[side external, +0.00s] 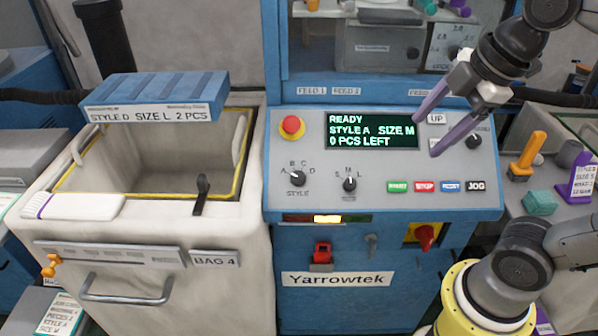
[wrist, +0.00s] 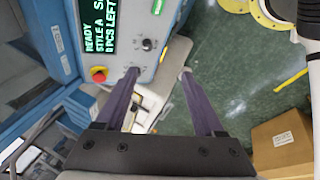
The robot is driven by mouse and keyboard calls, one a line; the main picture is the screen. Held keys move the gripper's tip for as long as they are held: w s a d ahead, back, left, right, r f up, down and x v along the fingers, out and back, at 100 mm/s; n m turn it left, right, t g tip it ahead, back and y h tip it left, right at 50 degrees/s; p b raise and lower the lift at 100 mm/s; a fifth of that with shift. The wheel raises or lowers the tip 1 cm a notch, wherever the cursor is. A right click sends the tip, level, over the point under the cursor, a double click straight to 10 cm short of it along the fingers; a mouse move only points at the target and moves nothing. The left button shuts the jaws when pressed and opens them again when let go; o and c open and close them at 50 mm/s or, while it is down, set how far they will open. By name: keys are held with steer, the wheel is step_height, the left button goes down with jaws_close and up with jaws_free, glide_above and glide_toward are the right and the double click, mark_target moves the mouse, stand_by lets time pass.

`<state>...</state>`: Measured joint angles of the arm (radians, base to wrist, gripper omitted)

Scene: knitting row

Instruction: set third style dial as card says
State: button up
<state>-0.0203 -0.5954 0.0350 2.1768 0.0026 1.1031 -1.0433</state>
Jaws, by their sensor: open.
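The blue knitting machine's panel carries a style dial (side external: 298,178) marked A to D, its pointer seeming toward A. In the wrist view my left finger appears to hide that dial. The display (side external: 371,131) reads READY, STYLE A, SIZE M, 0 PCS LEFT; it also shows in the wrist view (wrist: 97,27). A card (side external: 155,114) on the bin to the left reads STYLE D, SIZE L, 2 PCS. My gripper (side external: 434,128) is open and empty, its purple fingers overlapping the panel's upper right in the side view. It also shows in the wrist view (wrist: 160,72).
A size dial (side external: 349,184) points to M, beside several colored buttons (side external: 424,186). A red stop button (side external: 291,127) is at the panel's left. A red handle (side external: 425,238) is below. The pale bin (side external: 150,225) stands left. Green floor (wrist: 240,75) is open in the wrist view.

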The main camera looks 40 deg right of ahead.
steer(key=w+a+r+n+g, duration=0.1)
steer(key=w+a+r+n, duration=0.15)
steer(key=w+n, duration=0.55)
steer(key=n+g, duration=0.4)
steer(key=n, duration=0.2)
glide_above(298, 177)
step_height(298, 177, down, 8)
step_height(298, 177, down, 13)
steer(key=shift+r, duration=0.1)
jaws_close()
